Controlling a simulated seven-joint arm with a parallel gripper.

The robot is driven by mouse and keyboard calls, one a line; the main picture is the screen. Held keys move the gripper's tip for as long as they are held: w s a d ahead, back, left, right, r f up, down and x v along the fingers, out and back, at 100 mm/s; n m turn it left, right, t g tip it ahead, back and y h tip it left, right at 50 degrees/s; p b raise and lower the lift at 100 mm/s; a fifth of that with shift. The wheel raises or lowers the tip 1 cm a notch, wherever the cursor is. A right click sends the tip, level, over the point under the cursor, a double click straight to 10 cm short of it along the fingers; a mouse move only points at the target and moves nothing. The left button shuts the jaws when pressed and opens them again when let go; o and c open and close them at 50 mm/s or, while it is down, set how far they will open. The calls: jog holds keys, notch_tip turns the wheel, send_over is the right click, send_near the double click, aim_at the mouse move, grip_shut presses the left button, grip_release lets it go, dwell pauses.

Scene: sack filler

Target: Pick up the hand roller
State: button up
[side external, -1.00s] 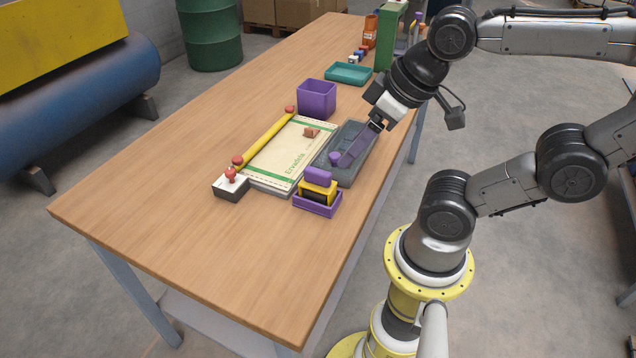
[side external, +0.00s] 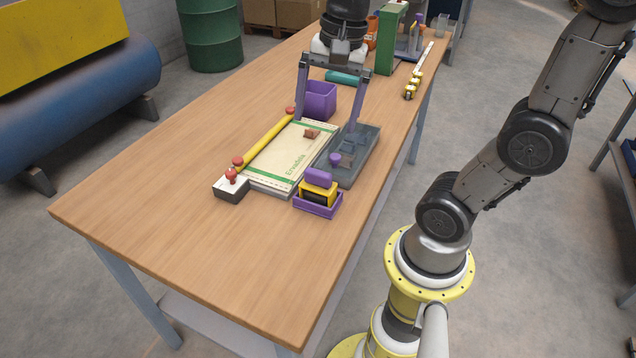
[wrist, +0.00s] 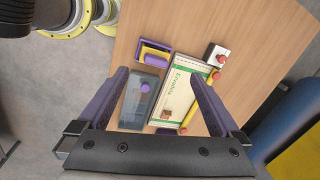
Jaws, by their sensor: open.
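My gripper (side external: 324,126) is open and empty, its two purple fingers spread wide above the bench. In the side view its fingers pass in front of the sack and grey tray; in the wrist view the fingertips (wrist: 158,75) point at the bench. A yellow and black block with a purple handle (side external: 318,187) sits in a small purple tray (side external: 317,208) at the near right. It also shows in the wrist view (wrist: 154,52). A yellow bar with red ends (side external: 265,138) lies along the sack's left edge. I cannot tell for sure which is the hand roller.
A printed cream sack (side external: 270,155) lies flat, with a small brown block on it. Right of it is a grey tray (side external: 340,177) with a purple knob. A white box with a red knob (side external: 231,187) and a purple bin (side external: 320,102) stand nearby. The bench's near left is clear.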

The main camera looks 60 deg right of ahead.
jog(key=w+d+f+m+g, duration=0.2)
jog(key=w+d+f+m, duration=0.1)
jog(key=d, duration=0.1)
send_over(318, 171)
jog(key=shift+y, duration=0.3)
jog(key=f, duration=0.8)
jog(key=shift+w+d+f, duration=0.1)
jog(key=shift+d+f, duration=0.2)
jog(key=shift+d, duration=0.1)
jog(key=shift+a+f, duration=0.15)
jog(key=shift+f, duration=0.75)
jog(key=shift+a+f, duration=0.2)
jog(key=shift+f, duration=0.7)
jog(key=shift+a+f, duration=0.15)
jog(key=shift+f, duration=0.75)
jog(key=c, duration=0.9)
jog(key=shift+c, duration=0.5)
jog(key=shift+r, duration=0.2)
